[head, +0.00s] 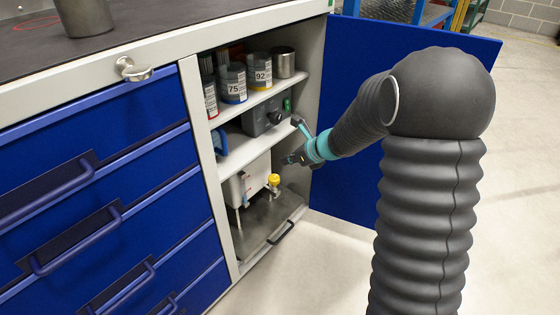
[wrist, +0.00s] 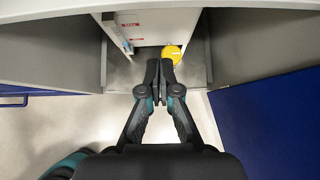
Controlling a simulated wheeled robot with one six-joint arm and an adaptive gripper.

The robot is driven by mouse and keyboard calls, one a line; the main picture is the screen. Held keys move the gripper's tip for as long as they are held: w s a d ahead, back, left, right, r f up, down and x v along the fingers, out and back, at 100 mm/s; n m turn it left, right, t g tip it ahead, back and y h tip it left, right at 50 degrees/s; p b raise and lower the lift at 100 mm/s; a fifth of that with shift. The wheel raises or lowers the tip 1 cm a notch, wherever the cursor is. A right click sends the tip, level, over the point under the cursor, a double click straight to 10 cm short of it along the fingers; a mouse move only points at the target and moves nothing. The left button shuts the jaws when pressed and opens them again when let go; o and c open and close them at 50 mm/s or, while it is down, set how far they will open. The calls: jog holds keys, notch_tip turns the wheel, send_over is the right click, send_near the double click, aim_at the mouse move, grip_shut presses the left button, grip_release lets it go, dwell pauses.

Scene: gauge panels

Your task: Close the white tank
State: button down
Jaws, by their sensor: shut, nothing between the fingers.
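The white tank (head: 248,188) stands in the bottom compartment of the open cabinet. A yellow round knob (head: 273,179) sits at the lower right of its front. In the wrist view the tank (wrist: 133,36) is at top left, with red and blue labels on it. The yellow knob (wrist: 172,54) shows just beyond my fingertips. My gripper (head: 287,160) is shut and empty, in front of the cabinet opening, a little above and to the right of the knob. In the wrist view my gripper (wrist: 160,70) has its fingertips together, close to the knob; I cannot tell whether they touch it.
Shelves above hold labelled tins (head: 233,83), a metal cup (head: 284,63) and a grey device (head: 264,117). The blue cabinet door (head: 345,170) stands open at right. Blue drawers (head: 90,180) are at left. The floor in front is clear.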

jog(key=d+f+m+t+h+b, duration=0.15)
jog(key=d+f+m+h, duration=0.45)
jog(key=d+f+m, duration=0.95)
jog(key=s+d+f+m+g+h+b, duration=0.1)
jog(key=s+d+f+m+g+h, duration=0.2)
jog(key=s+f+m, duration=0.4)
jog(key=s+a+f+m+g+y, duration=0.4)
jog(key=s+a+m+g+y, duration=0.25)
jog(key=s+m, duration=0.5)
jog(key=m+t+y, duration=0.9)
jog(key=m+t, duration=0.5)
jog(key=m, duration=0.6)
send_near(255, 162)
jog(key=x, duration=0.7)
jog(key=shift+a+r, duration=0.15)
jog(key=shift+r, duration=0.05)
